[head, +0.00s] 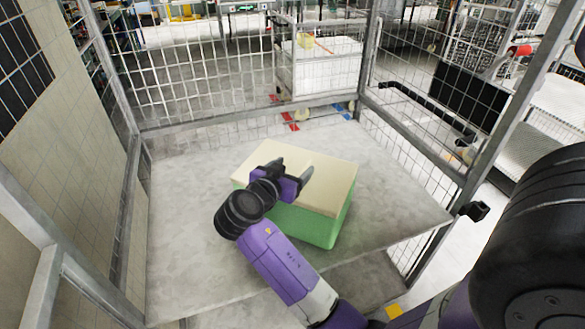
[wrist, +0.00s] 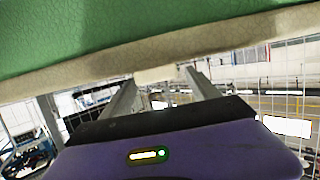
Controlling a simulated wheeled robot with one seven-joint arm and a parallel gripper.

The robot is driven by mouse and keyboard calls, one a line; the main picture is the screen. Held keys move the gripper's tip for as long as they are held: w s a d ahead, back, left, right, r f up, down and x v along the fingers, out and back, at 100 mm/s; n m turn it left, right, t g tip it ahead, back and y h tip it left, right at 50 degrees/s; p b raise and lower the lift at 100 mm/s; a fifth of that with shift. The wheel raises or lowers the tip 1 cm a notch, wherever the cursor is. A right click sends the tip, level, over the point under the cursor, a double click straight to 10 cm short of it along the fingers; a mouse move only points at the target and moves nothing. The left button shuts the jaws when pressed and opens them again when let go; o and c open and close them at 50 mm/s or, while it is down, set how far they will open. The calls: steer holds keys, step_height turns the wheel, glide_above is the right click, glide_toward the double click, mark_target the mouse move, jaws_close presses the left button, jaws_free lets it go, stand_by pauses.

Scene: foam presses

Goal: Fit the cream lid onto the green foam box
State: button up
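The green foam box (head: 320,228) stands on the grey table. The cream lid (head: 333,180) lies over its top and covers it, with no clear gap at the visible corner. In the wrist view the lid's edge (wrist: 230,42) runs as a slanting band beside the green wall (wrist: 90,35). My gripper (head: 293,168) is over the lid, towards its left part, with its fingers apart. In the wrist view a small cream block (wrist: 156,74) on the lid shows between the fingertips. Whether both fingers press on it cannot be told. The box's far sides are hidden.
The grey table (head: 185,235) has bare room left of and behind the box. Mesh fence panels (head: 240,115) and metal posts (head: 128,215) enclose it at the back and sides. A white mesh cart (head: 325,75) stands beyond the back fence.

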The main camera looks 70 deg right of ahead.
steer(key=b+v, duration=0.1)
steer(key=v, duration=0.6)
steer(key=shift+a+r, duration=0.15)
steer(key=shift+a, duration=0.2)
stand_by(0.4)
